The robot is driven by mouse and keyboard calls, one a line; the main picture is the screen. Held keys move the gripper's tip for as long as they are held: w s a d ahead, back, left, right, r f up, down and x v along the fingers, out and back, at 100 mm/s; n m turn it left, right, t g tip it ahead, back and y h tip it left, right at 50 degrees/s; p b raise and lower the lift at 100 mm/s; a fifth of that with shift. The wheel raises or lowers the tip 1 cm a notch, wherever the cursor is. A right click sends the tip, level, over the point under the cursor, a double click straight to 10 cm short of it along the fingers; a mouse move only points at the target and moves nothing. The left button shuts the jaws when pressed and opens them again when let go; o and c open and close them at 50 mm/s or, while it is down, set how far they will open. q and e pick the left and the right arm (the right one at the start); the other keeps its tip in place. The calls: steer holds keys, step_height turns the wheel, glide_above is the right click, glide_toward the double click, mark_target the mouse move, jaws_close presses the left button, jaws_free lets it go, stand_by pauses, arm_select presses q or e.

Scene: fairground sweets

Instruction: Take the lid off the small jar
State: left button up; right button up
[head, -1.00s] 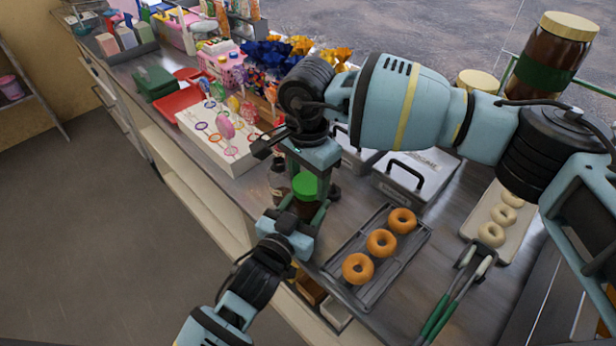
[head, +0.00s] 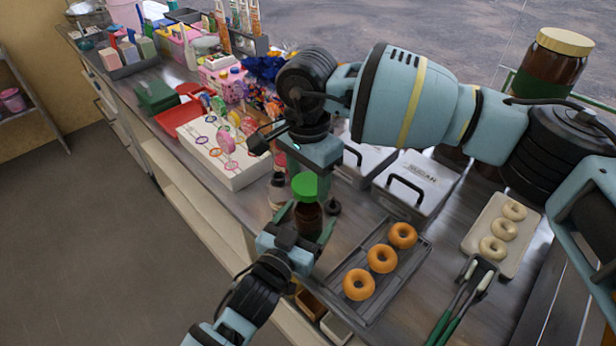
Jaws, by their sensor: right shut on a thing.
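The small jar (head: 308,218) is brown and upright, with its green lid (head: 306,187) at its top; I cannot tell whether a gap lies between them. My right gripper (head: 306,177) points down from above and is shut on the green lid. My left gripper (head: 306,222) comes from below, with one finger on each side of the jar's body. Its fingers look spread, and contact with the jar is not clear. The jar's base is partly hidden by the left gripper.
Right of the jar, a dark tray (head: 347,316) holds three brown doughnuts. Lidded metal boxes (head: 411,187) stand behind it. Tongs (head: 462,303) and a pale tray (head: 471,241) of white doughnuts lie farther right. A white lollipop stand (head: 222,176) is at the left.

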mark_target(308, 183)
arm_select(q)
steer(key=shift+s, duration=0.1)
steer(key=b+v, duration=0.1)
steer(key=v, duration=1.1)
arm_select(e)
step_height(308, 183, down, 3)
steer(key=shift+f, duration=0.1)
